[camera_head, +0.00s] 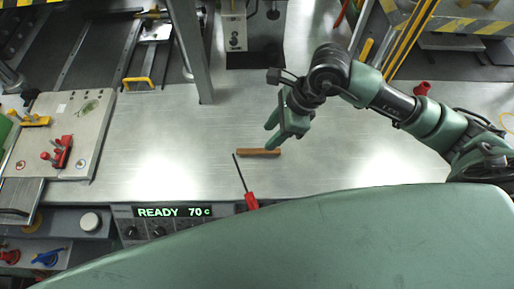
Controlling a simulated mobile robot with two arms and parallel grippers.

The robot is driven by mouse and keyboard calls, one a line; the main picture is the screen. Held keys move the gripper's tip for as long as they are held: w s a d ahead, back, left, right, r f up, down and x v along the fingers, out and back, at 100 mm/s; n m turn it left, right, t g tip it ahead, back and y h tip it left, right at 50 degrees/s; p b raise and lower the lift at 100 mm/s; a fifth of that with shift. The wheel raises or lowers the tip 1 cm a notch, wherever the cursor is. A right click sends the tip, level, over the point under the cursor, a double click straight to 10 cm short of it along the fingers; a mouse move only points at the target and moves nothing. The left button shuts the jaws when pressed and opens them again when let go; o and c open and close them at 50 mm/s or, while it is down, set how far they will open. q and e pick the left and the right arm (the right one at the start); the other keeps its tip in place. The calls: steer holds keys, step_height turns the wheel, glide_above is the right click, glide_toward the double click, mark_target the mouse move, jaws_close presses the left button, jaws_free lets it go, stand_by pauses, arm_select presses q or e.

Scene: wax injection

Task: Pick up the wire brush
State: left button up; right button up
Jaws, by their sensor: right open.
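The wire brush (259,152) appears as a short brown bar lying flat on the metal worktop, near the middle of the head view. Its bristles cannot be made out. My right gripper (271,135) reaches in from the right and is open and empty. Its green fingers point down just above the brush in the picture, near its right half. I cannot tell how high they are over it; no contact is visible. My left gripper is not in view.
A metal post (190,50) stands behind to the left. A plate with red clamps (65,130) lies at left. A "READY 70 c" display (172,212) is at the front edge. The worktop (160,130) is mostly clear.

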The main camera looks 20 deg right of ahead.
mark_target(260, 150)
steer(key=p+x, duration=0.1)
steer(key=x, duration=0.1)
steer(key=p+x, duration=0.1)
steer(key=x, duration=0.1)
steer(key=p+x, duration=0.1)
steer(key=x, duration=0.2)
steer(key=shift+s+f, duration=0.1)
steer(key=shift+s, duration=0.3)
steer(key=shift+a+f, duration=0.1)
steer(key=shift+f, duration=0.1)
steer(key=shift+w+f+b, duration=0.1)
steer(key=shift+f+b, duration=0.1)
steer(key=shift+b, duration=0.1)
jaws_close()
